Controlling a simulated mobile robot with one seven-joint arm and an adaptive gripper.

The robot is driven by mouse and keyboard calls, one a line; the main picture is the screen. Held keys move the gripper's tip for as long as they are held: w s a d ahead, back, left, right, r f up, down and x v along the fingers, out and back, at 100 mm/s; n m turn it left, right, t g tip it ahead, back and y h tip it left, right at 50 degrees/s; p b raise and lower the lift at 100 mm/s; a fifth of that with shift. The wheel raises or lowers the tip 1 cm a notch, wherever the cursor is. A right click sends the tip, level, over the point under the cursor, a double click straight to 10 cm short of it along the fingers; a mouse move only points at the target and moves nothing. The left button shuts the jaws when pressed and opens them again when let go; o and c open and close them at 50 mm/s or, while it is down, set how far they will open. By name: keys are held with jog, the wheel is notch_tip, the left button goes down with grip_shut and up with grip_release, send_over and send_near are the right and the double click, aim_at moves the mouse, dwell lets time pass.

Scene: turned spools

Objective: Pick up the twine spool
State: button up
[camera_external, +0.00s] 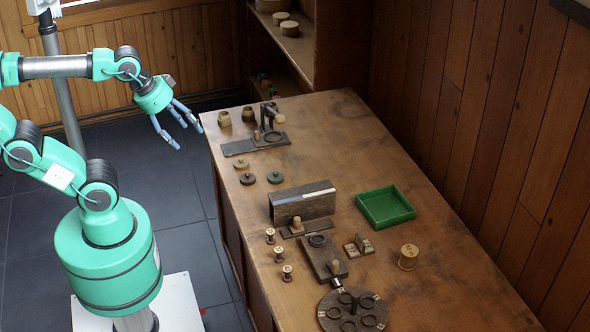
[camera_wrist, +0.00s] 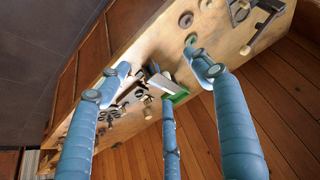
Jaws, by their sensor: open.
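Several turned wooden pieces stand on the workbench, and I cannot tell for sure which is the twine spool. Three small pale spools stand upright in a row near the left edge: a far spool (camera_external: 270,236), a middle spool (camera_external: 279,254) and a near spool (camera_external: 287,273). A larger tan round piece (camera_external: 408,257) stands alone at the right. My gripper (camera_external: 178,128) is open and empty, off the bench's far left corner and apart from everything. Its blue fingers also spread across the wrist view (camera_wrist: 155,82), where the spools are too small to tell apart.
The workbench (camera_external: 345,125) holds a green tray (camera_external: 385,207), a dark upright block (camera_external: 302,203), a round dark holder (camera_external: 352,311), a wooden slotted stand (camera_external: 359,245) and a dark stand with a post (camera_external: 256,143). Small discs lie near the left edge. The bench's far right is clear.

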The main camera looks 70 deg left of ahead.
jog(key=shift+r, duration=0.1)
jog(key=w+d+r+n+g+p, duration=0.1)
jog(key=w+d+r+p, duration=0.2)
jog(key=w, duration=0.6)
jog(key=w+d+r+p, duration=0.2)
jog(key=w+d+r, duration=0.25)
jog(key=w, duration=0.35)
jog(key=w+d+r+n+g+p, duration=0.15)
jog(key=w+r, duration=0.25)
jog(key=w, duration=0.5)
jog(key=w+d+f+g+p, duration=0.1)
jog(key=w+d+f+p, duration=0.15)
jog(key=w+d, duration=0.55)
jog(key=w+d+f+p, duration=0.1)
jog(key=w+d+p, duration=0.2)
jog(key=w+d, duration=0.45)
jog(key=w+d+f+n+g+p, duration=0.1)
jog(key=w+d+f+p, duration=0.2)
jog(key=w+d+f, duration=0.4)
jog(key=w+d+f+n+g+p, duration=0.1)
jog(key=w+d+f+p, duration=0.3)
jog(key=d+f, duration=0.8)
notch_tip(320, 180, down, 2)
jog(key=w, duration=0.2)
jog(key=shift+w+f+n, duration=0.2)
jog(key=shift+w+n, duration=0.15)
jog(key=shift+d+f, duration=0.1)
jog(key=shift+f, duration=0.05)
